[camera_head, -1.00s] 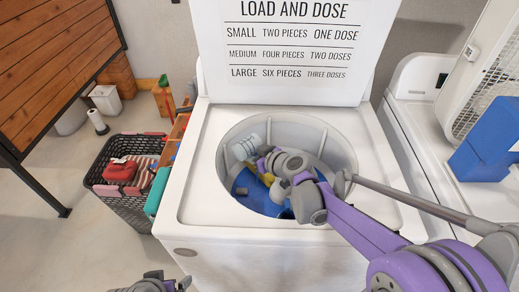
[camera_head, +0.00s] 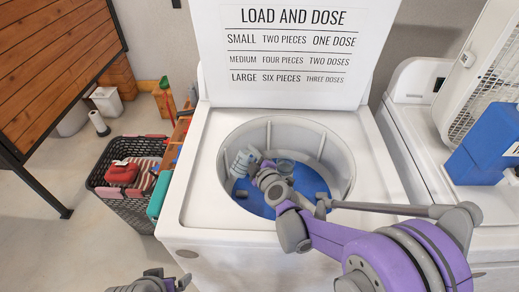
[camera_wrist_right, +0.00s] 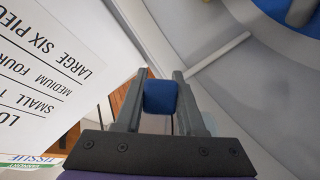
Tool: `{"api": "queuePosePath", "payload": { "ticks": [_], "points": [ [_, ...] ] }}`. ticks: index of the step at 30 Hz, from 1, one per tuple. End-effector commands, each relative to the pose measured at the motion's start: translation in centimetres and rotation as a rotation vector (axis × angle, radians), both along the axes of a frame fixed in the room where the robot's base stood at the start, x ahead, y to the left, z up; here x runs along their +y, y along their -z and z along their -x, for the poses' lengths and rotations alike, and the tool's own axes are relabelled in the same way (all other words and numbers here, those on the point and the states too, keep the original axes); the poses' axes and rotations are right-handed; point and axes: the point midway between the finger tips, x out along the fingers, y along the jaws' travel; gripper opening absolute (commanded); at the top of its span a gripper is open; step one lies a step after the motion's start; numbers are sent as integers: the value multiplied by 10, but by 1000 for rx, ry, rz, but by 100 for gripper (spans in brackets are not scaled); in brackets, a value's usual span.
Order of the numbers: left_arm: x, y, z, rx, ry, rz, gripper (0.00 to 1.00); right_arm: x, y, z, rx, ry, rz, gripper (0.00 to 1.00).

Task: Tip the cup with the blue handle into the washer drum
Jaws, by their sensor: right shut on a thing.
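The washer drum (camera_head: 342,165) is open, with a blue bottom (camera_head: 300,195). My right gripper (camera_head: 255,160) is down inside the opening, on the left side. In the right wrist view its two dark fingers (camera_wrist_right: 160,76) are shut on the cup's blue handle (camera_wrist_right: 160,98). A pale, ribbed body at the gripper looks like the cup (camera_head: 241,161); it appears tilted within the drum opening. Whether anything is in it cannot be told. A clear round shape shows at the drum's centre. My left gripper (camera_head: 150,285) is at the bottom edge, partly cut off, away from the washer.
A dosing sign (camera_head: 295,50) stands behind the opening. A dark basket (camera_head: 115,195) with a red item (camera_head: 122,172) stands left of the washer. At right, a second white appliance holds a blue box (camera_head: 485,145) and a fan (camera_head: 490,85).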

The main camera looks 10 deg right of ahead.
Motion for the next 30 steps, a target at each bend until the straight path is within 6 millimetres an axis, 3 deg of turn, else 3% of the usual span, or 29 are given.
{"api": "queuePosePath", "payload": {
  "ticks": [1,8,15,24,30],
  "points": [
    [0,-13,-2,-5,0,0,100,1,-6,-1,-23,-1,30,0],
    [0,-42,-9,-17,0,0,100,10,-8,4,-99,-1,145,0],
    [0,-71,-18,-34,0,0,100,21,-26,11,-192,-2,283,0],
    [0,-42,-9,-18,0,0,100,35,-40,24,-317,-2,481,0],
    [0,-36,-7,-14,0,0,100,40,-51,27,-364,-1,552,0]
  ]
}}
